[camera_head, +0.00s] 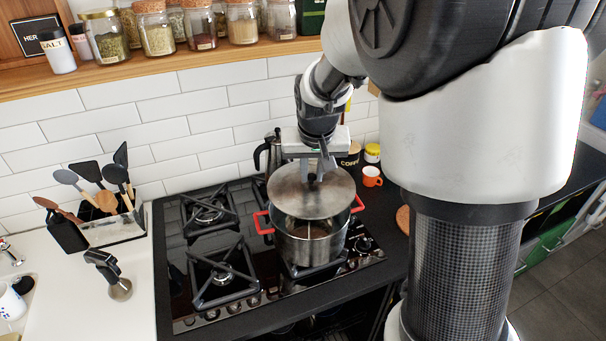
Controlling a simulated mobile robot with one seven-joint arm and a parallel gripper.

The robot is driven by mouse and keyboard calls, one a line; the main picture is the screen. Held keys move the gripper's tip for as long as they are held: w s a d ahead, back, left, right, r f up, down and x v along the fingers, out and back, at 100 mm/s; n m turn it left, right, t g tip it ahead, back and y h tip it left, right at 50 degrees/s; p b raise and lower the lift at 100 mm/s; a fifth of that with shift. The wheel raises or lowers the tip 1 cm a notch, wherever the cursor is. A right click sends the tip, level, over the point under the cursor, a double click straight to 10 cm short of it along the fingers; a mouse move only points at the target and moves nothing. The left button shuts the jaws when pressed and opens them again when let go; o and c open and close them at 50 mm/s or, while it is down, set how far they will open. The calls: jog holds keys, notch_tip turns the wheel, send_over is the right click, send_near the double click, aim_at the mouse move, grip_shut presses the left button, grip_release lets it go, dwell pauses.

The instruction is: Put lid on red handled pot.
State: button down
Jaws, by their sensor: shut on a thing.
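The steel pot (310,245) with red handles stands on the front right burner of the gas hob. Its red handles show at the left (262,222) and right (357,204). My gripper (314,174) is shut on the round metal lid (295,198) from above, at its middle. The lid is over the pot and looks tilted, with its near edge lower. I cannot tell whether the lid touches the rim. The fingertips and the lid's knob are hard to make out.
The black hob (222,270) has free burners left of the pot. A moka pot (268,152) stands behind, and an orange cup (371,176) to the right. A utensil holder (115,229) is at the left. A shelf (160,62) of jars runs above.

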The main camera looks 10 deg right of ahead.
aim_at(311, 188)
jog(key=shift+w+a, duration=0.1)
jog(key=shift+w, duration=0.1)
jog(key=shift+f, duration=0.2)
jog(key=shift+f+b, duration=2.25)
jog(key=shift+f, duration=0.6)
jog(key=shift+f, duration=0.15)
jog(key=c, duration=1.1)
grip_release()
jog(key=shift+s, duration=0.1)
